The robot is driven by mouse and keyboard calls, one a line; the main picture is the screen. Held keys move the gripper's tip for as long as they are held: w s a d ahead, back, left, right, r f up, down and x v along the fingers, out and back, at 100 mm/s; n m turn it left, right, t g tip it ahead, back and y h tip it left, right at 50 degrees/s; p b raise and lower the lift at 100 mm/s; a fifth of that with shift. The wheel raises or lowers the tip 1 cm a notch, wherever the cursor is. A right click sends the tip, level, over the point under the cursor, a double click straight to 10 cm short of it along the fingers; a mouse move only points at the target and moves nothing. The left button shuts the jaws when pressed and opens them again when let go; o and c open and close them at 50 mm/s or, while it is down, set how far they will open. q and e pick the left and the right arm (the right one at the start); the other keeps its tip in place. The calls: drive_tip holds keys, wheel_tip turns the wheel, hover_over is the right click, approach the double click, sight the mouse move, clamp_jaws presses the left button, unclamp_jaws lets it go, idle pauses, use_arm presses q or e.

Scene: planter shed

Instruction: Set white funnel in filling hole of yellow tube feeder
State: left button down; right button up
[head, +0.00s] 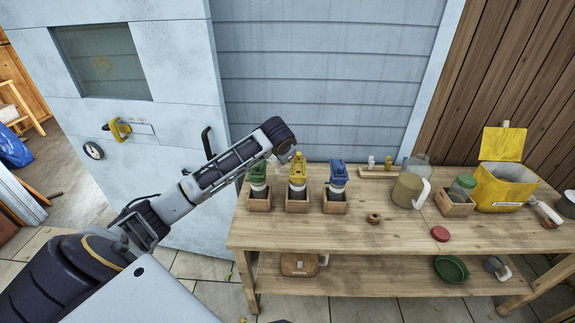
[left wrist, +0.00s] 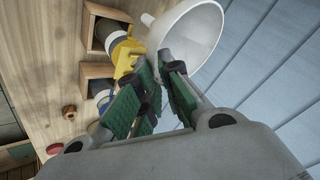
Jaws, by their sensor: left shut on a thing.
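The white funnel (left wrist: 193,38) shows in the left wrist view, its wide bowl tilted. My left gripper (left wrist: 160,82) is shut on it, with the green-padded fingers at the funnel's near lower side. In the head view my left gripper (head: 285,152) is just above and left of the yellow tube feeder (head: 297,174), and I cannot make out the funnel there. The yellow feeder stands upright in a wooden box; its yellow top (left wrist: 124,52) is beside the funnel in the wrist view. Its filling hole is not clear to see. My right gripper is out of view.
A green feeder (head: 257,176) and a blue feeder (head: 338,174) stand in boxes on either side. To the right are a jug (head: 409,188), a green-lidded jar (head: 462,186) and a yellow bin (head: 504,187). A red lid (head: 440,233) lies near the bench front, with bare wood around it.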

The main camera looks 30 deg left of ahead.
use_arm(q)
drive_tip(key=shift+w+a+r+m+t+h, duration=0.15)
drive_tip(key=shift+a+r+m+h, duration=0.1)
drive_tip(key=shift+r+m, duration=0.15)
drive_tip(key=shift+w+a+r+m+t+h, duration=0.1)
drive_tip(key=shift+w+a+r+m+h, duration=0.1)
drive_tip(key=shift+r+m, duration=0.2)
drive_tip(key=shift+w+a+r+m+t+h, duration=0.15)
drive_tip(key=shift+r+m+h, duration=0.15)
drive_tip(key=shift+r, duration=0.2)
drive_tip(key=shift+w+d+r+m+h+p, duration=0.1)
drive_tip(key=shift+r+m+h+p, duration=0.1)
drive_tip(key=shift+r+m+h, duration=0.25)
drive_tip(key=shift+w+d+r+m+h+p, duration=0.1)
drive_tip(key=shift+r+m+h+p, duration=0.1)
drive_tip(key=shift+m, duration=0.35)
drive_tip(key=shift+w+d+r+m+h, duration=0.15)
drive_tip(key=shift+d+r+m+h, duration=0.15)
drive_tip(key=shift+d+m+h, duration=0.45)
drive_tip(key=shift+w+d+r+m+h, duration=0.1)
drive_tip(key=shift+d+r+m+h, duration=0.3)
drive_tip(key=shift+d+m, duration=0.5)
drive_tip(key=shift+w+d+r+m+h, duration=0.2)
drive_tip(key=shift+d+m+h, duration=0.5)
drive_tip(key=shift+m, duration=0.25)
drive_tip(key=shift+s, duration=0.1)
drive_tip(key=shift+f, duration=2.6)
drive_tip(key=shift+f, duration=1.7)
